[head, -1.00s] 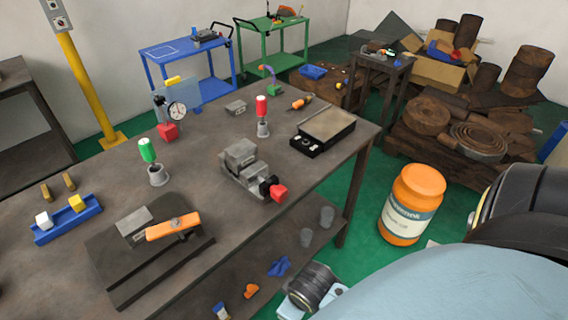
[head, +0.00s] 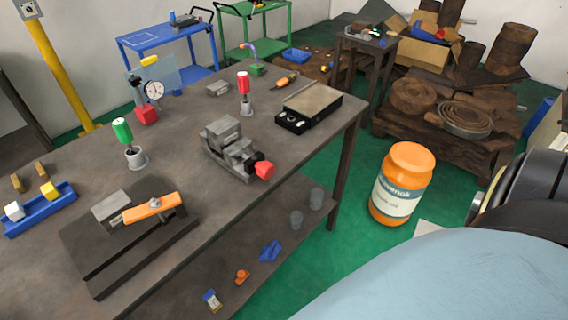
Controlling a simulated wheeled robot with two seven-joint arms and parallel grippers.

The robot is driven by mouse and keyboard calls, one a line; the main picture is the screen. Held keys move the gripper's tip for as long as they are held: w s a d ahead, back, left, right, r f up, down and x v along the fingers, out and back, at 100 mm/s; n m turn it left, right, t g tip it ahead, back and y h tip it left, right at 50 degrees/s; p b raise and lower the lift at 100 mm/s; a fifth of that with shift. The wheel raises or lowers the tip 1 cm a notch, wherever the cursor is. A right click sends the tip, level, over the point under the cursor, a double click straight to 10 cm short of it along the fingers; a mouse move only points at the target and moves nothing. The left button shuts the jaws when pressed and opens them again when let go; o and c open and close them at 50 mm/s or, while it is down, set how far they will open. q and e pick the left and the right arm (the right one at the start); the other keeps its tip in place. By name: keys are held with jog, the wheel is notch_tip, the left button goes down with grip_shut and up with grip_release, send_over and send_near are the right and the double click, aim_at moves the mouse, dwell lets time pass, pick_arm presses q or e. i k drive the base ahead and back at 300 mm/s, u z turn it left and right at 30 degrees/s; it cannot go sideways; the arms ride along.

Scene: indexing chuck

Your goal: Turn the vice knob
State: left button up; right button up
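A small grey vice (head: 228,145) stands on the dark workbench (head: 215,215), near its right front edge. Its red knob (head: 265,170) is at the end facing the bench's front edge, with a black collar between knob and vice body. Nothing touches the knob. Neither of my grippers shows in the head view, so their state is hidden.
An orange clamp (head: 152,207) on a dark plate lies left of the vice. A black case (head: 309,106), a red-handled tool (head: 243,88) and a green-handled tool (head: 123,132) stand around it. An orange jar (head: 401,180) is on the green floor. Free floor lies before the bench.

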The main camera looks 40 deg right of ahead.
aim_at(265, 169)
jog(key=z, duration=0.95)
jog(key=i, duration=0.25)
jog(key=z, duration=0.25)
